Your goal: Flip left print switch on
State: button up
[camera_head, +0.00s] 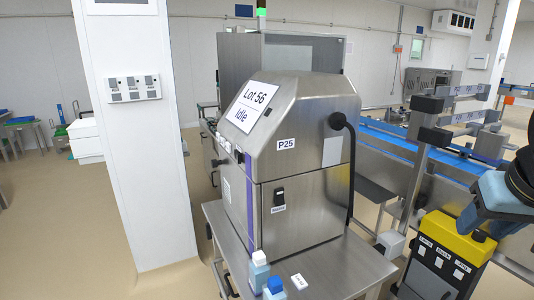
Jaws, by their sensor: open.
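A steel machine (300,140) stands in the middle, with a screen (248,106) reading "Lot 56" and "Idle". A black switch (278,197) sits on its front panel above a small label that is too small to read. Several small controls (228,143) line its left sloping side, seen at a steep angle. I cannot tell for certain which of these is the left print switch, or its position. A blue-grey and black part of my arm shows at the right edge, well apart from the machine. My gripper's fingers are not visible.
A yellow-topped black box (455,250) with several labels stands at lower right. A white column (128,140) with switches rises at left. A conveyor (420,145) runs behind.

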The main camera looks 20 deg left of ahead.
aim_at(238, 156)
jog(key=u, duration=0.05)
jog(key=k, duration=1.45)
jog(key=u, duration=0.75)
jog(key=i, duration=1.9)
jog(key=z, duration=0.2)
